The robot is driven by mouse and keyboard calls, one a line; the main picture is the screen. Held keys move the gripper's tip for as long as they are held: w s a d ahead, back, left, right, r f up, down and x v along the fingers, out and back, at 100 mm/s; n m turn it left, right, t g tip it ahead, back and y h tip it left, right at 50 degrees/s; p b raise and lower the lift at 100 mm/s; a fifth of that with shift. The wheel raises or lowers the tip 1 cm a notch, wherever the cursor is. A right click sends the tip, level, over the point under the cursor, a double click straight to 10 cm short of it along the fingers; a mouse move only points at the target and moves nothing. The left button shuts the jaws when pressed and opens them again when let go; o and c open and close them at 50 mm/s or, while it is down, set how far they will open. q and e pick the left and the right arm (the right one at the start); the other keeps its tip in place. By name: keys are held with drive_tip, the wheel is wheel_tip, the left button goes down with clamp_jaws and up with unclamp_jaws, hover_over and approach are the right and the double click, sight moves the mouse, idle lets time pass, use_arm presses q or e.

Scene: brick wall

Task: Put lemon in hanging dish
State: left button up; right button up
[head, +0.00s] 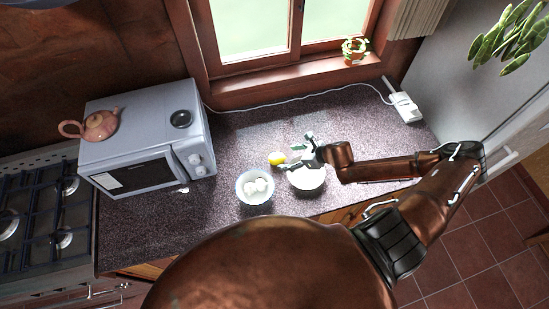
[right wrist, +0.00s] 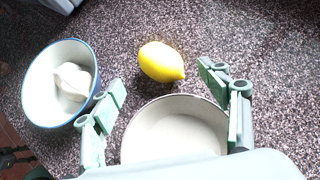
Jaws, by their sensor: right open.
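The yellow lemon (head: 277,158) lies on the speckled counter, left of my right gripper (head: 296,154). In the right wrist view the lemon (right wrist: 161,62) shows ahead of the open, empty fingers (right wrist: 160,80), apart from both. A round pale dish (head: 308,181) is just below my right gripper in the head view. In the right wrist view this dish (right wrist: 172,130) is empty and partly hidden by the gripper. I cannot tell whether it is the hanging dish. My left gripper is not in view.
A blue-rimmed bowl (head: 244,199) holding white bulbs stands left of the dish. A microwave (head: 135,160) with a pink teapot (head: 100,125) on top is farther left, beside a gas stove (head: 40,220). A white cable and adapter (head: 405,106) lie at the back right.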

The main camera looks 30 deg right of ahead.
sight(280, 157)
drive_tip(key=shift+w+a+f, duration=0.1)
drive_tip(key=shift+w+f, duration=0.15)
drive_tip(key=shift+f, duration=0.05)
drive_tip(key=shift+x, duration=0.85)
drive_tip(key=p+x, duration=0.2)
drive_tip(key=x, duration=0.2)
drive_tip(key=shift+w+a+f, duration=0.15)
drive_tip(key=shift+w, duration=0.15)
drive_tip(key=shift+w+a+f, duration=0.15)
drive_tip(key=shift+w+f, duration=0.05)
drive_tip(key=shift+f, duration=0.15)
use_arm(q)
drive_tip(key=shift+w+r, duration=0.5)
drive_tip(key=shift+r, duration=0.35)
use_arm(e)
drive_tip(key=shift+c, duration=0.5)
drive_tip(key=c, duration=1.3)
drive_tip(key=shift+r, duration=0.1)
drive_tip(key=shift+c, duration=0.2)
